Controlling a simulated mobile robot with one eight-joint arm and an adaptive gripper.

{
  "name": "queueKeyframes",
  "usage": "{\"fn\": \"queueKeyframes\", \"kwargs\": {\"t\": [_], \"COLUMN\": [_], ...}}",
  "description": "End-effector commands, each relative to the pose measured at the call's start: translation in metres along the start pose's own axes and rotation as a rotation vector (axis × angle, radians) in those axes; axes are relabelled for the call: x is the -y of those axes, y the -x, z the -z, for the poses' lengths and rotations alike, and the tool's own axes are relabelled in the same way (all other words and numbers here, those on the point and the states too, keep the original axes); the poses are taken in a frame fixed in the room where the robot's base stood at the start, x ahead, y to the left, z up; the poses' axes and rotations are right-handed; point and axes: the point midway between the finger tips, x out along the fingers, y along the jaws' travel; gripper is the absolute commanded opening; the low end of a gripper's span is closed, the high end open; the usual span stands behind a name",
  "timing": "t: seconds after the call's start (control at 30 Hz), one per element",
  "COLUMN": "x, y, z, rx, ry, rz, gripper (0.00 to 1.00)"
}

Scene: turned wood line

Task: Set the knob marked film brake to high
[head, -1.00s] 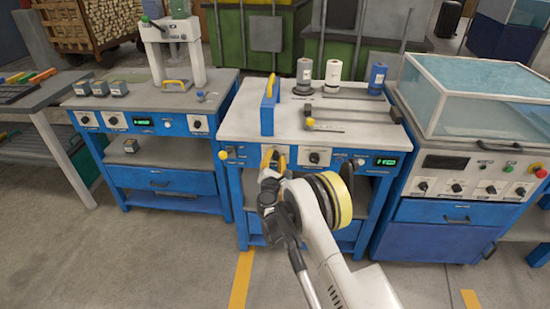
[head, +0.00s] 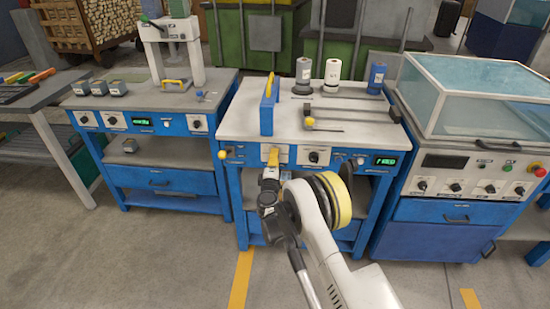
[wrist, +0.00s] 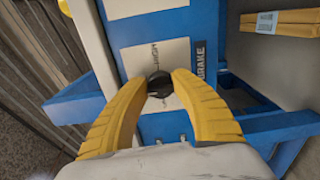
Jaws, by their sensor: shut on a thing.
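The knob (wrist: 160,82) is a dark round knob on a pale plate, seen in the wrist view between my yellow fingertips. A dark label (wrist: 200,66) beside it shows the word BRAKE; the rest is hidden by a finger. My gripper (wrist: 160,78) is shut on this knob, with a finger on each side. In the head view my gripper (head: 272,157) is at the left part of the middle bench's front panel and hides the knob.
Another black knob (head: 314,157) sits to the right on the same panel, with a green display (head: 386,161) beyond it. On the bench top are a blue upright plate (head: 267,112), several rolls and a grey bar (head: 350,111). Floor in front is clear.

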Motion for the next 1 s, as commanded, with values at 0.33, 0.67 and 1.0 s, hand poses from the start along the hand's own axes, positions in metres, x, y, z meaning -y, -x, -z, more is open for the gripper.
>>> {"fn": "queueKeyframes", "kwargs": {"t": [0.33,0.67,1.0], "x": [0.0007,0.0017,0.0024], "y": [-0.0003,-0.0003,-0.0003], "z": [0.0005,0.0012,0.0021], "rx": [-0.001,-0.001,-0.001], "ry": [-0.328,-0.641,-0.964], "rz": [0.000,0.000,0.000], "gripper": [0.00,0.00,0.00]}}
